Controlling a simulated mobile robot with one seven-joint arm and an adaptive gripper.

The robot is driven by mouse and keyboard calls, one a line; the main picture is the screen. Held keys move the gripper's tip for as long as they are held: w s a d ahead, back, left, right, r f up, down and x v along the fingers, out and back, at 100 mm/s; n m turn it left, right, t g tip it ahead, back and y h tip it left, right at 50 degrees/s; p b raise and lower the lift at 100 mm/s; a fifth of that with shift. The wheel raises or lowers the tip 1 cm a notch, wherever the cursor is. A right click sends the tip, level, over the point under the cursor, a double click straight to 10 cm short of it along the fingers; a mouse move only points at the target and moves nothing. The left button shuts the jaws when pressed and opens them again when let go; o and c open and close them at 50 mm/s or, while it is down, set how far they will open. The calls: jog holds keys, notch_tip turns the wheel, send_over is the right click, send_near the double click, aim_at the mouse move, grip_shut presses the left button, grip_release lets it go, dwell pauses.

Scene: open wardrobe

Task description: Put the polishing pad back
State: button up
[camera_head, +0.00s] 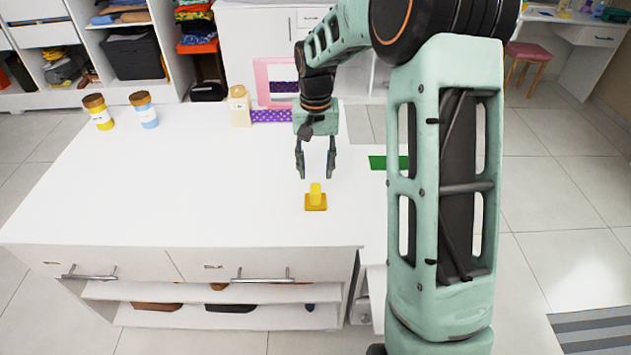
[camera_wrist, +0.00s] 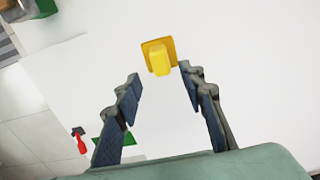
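A yellow polishing pad (camera_head: 316,206) with an upright block-like handle (camera_head: 316,189) stands on the white counter top, near its right front part. My gripper (camera_head: 316,170) points down with its two fingers spread and nothing between them. It hangs above and slightly behind the pad in the head view. In the wrist view the pad (camera_wrist: 158,55) lies just beyond the open fingertips (camera_wrist: 160,72), roughly centred between them and apart from both.
Two jars (camera_head: 98,112) (camera_head: 144,110) stand at the counter's back left. A cream bottle (camera_head: 239,106), a purple dotted item (camera_head: 272,116) and a pink frame (camera_head: 262,75) are at the back. A green item (camera_head: 378,162) lies on the right. The counter (camera_head: 180,190) around the pad is clear.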

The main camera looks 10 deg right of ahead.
aim_at(316, 188)
jog(key=shift+r, duration=1.8)
